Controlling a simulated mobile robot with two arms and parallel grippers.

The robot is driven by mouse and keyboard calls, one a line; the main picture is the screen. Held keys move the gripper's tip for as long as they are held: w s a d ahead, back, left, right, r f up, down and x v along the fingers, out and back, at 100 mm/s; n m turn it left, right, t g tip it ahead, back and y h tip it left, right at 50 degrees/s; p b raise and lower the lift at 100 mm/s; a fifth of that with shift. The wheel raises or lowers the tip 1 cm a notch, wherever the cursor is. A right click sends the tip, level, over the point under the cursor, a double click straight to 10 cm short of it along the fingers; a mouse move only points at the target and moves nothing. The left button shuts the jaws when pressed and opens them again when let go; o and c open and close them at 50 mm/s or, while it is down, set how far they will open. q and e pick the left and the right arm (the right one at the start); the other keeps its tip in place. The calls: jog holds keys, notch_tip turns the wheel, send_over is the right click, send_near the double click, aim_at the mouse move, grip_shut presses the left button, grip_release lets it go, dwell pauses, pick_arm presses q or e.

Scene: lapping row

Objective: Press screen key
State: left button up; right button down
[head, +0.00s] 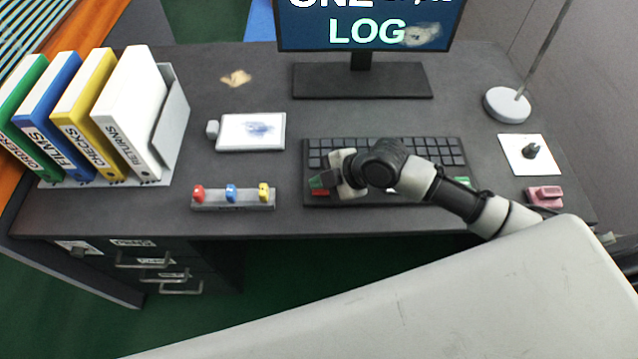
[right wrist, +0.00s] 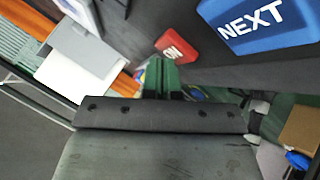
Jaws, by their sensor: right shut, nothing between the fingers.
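The keyboard (head: 400,199) lies on the dark desk below the monitor, with larger coloured keys along its front. A red key (head: 320,192) is at its front left; in the right wrist view this red key (right wrist: 175,47) has a short white label, perhaps "ON". A blue key (right wrist: 265,22) marked NEXT is closer to that camera. My right gripper (head: 322,180) is shut and empty, its green fingertips over the keyboard's left front, close to the red key. I cannot tell whether they touch. In the right wrist view the fingertips (right wrist: 160,78) are beside the red key. My left gripper is out of view.
The monitor (head: 365,83) is lit. A stand (head: 235,206) with red, blue and yellow pieces is left of the keyboard, and a white tablet (head: 252,132) behind it. Binders (head: 130,100) stand far left. A lamp base (head: 507,105) and pink block (head: 544,196) are right.

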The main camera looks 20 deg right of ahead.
jog(key=shift+f, duration=0.1)
dwell(0.3)
jog(key=shift+r+p, duration=0.4)
jog(key=shift+p, duration=0.15)
notch_tip(320, 180, up, 6)
jog(key=p, duration=0.5)
jog(key=shift+r+p, duration=0.1)
jog(key=shift+p, duration=0.25)
